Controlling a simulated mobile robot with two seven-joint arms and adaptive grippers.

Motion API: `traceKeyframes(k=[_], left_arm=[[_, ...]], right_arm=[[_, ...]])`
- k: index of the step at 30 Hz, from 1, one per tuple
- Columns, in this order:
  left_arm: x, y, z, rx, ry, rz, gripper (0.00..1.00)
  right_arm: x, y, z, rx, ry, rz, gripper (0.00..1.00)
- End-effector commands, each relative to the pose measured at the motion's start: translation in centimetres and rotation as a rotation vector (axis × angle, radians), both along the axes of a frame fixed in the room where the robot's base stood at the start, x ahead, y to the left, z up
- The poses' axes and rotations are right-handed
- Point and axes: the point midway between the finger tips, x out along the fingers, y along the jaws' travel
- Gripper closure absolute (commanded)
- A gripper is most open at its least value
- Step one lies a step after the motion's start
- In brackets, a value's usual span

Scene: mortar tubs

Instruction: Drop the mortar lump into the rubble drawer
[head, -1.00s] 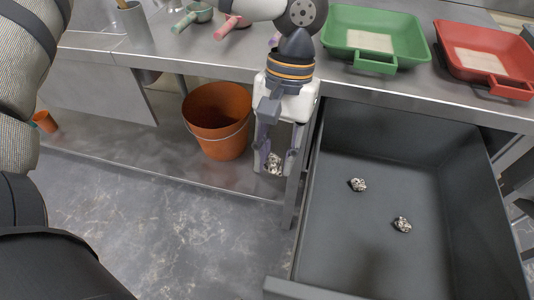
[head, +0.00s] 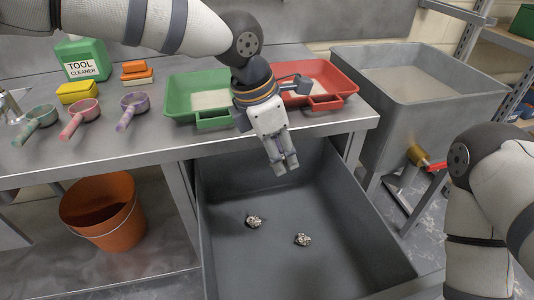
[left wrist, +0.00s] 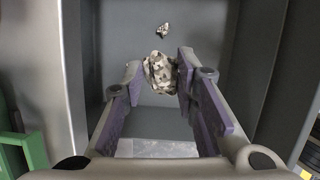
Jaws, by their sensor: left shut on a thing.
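My left gripper (head: 284,166) is over the back part of the open grey rubble drawer (head: 385,243), pointing down. In the left wrist view, its fingers (left wrist: 160,80) are shut on a speckled grey-and-white mortar lump (left wrist: 160,72) at their tips. The fingers hide that lump in the head view. Two similar lumps lie apart on the drawer floor, one at the left (head: 254,221) and one at the right (head: 303,240). One lump on the floor also shows beyond the fingers in the left wrist view (left wrist: 162,30). My right gripper is out of view.
A green tub (head: 180,97) and a red tub (head: 335,78) stand on the steel counter (head: 120,146) above the drawer. Coloured scoops lie at left. An orange bucket (head: 105,212) stands below. A grey basin (head: 430,82) is at right.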

Motion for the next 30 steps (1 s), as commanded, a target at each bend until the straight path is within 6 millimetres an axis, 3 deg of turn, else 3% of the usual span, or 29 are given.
traceKeyframes(k=[1,6,18,19,21,30], left_arm=[[-0.1,0.0,-1.5,0.002,0.011,-0.002,1.00],[-0.1,0.0,-3.8,0.001,0.010,-0.004,1.00],[-0.1,0.0,-4.4,0.000,0.003,-0.004,1.00],[-0.1,0.0,-4.4,0.000,0.003,-0.004,0.66],[-0.1,0.0,-4.4,0.000,0.003,-0.004,0.51],[-0.1,0.1,-4.3,0.001,0.003,-0.004,0.50]], right_arm=[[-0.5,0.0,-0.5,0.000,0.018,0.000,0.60],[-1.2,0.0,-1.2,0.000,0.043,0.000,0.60],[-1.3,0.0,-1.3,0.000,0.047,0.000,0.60],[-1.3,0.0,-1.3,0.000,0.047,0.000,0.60],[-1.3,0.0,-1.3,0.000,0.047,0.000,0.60],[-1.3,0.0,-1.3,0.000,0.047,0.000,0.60]])
